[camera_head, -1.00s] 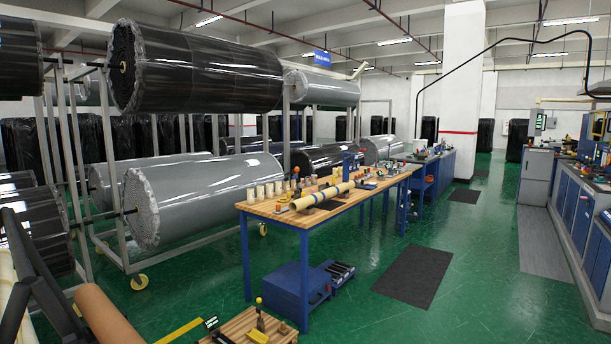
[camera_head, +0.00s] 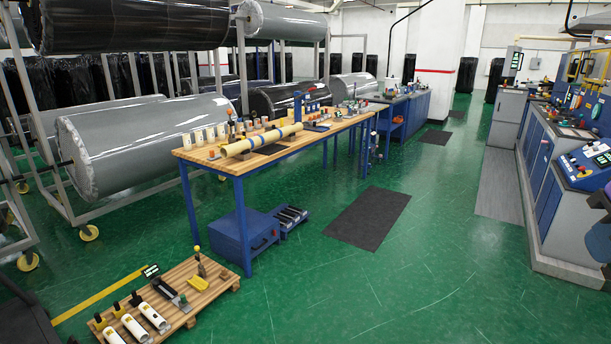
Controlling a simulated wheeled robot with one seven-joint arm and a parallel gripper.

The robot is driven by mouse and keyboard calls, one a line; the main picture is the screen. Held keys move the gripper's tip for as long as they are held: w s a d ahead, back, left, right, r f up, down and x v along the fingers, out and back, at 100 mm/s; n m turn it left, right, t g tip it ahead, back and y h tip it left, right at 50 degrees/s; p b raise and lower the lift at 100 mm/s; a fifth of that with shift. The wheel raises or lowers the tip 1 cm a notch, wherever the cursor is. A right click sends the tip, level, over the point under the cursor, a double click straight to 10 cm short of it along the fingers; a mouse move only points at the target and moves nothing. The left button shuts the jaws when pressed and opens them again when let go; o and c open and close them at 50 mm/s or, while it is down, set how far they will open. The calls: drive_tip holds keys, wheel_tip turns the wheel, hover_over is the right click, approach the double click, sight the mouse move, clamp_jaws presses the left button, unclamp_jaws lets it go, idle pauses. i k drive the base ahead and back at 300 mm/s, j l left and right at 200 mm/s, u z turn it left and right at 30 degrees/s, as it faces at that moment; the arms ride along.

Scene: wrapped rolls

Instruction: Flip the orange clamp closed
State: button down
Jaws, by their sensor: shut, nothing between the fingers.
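I cannot single out an orange clamp for certain at this distance. A wooden pallet (camera_head: 222,281) on the floor at the lower left carries a small upright lever-like piece with a dark, yellow-tipped handle (camera_head: 198,262). Whether any of these is the clamp, open or closed, is too small to tell. My gripper is not in view.
Several white tubes with dark tops, one of them here (camera_head: 133,327), lie on the pallet. A blue cabinet (camera_head: 241,243) stands under the bench. A rack with large wrapped rolls (camera_head: 150,143) is at left, control consoles (camera_head: 560,180) at right. The green floor (camera_head: 400,280) is open in the middle.

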sight(229, 112)
drive_tip(key=i+u, duration=0.15)
drive_tip(key=i, duration=0.35)
drive_tip(key=i+l+u, duration=0.1)
drive_tip(key=i, duration=0.35)
drive_tip(key=i+l+u, duration=0.15)
drive_tip(key=i, duration=0.3)
drive_tip(key=i+l+u, duration=0.15)
drive_tip(key=i+l, duration=0.15)
drive_tip(key=i, duration=0.15)
drive_tip(key=i+j+u, duration=0.2)
drive_tip(key=i, duration=0.5)
drive_tip(key=i+l+u, duration=0.25)
drive_tip(key=i, duration=0.45)
drive_tip(key=i+l+u, duration=0.2)
drive_tip(key=i, duration=0.55)
drive_tip(key=i+j, duration=0.1)
drive_tip(key=i, duration=0.35)
drive_tip(key=i+j, duration=0.1)
drive_tip(key=i, duration=0.3)
drive_tip(key=u, duration=0.05)
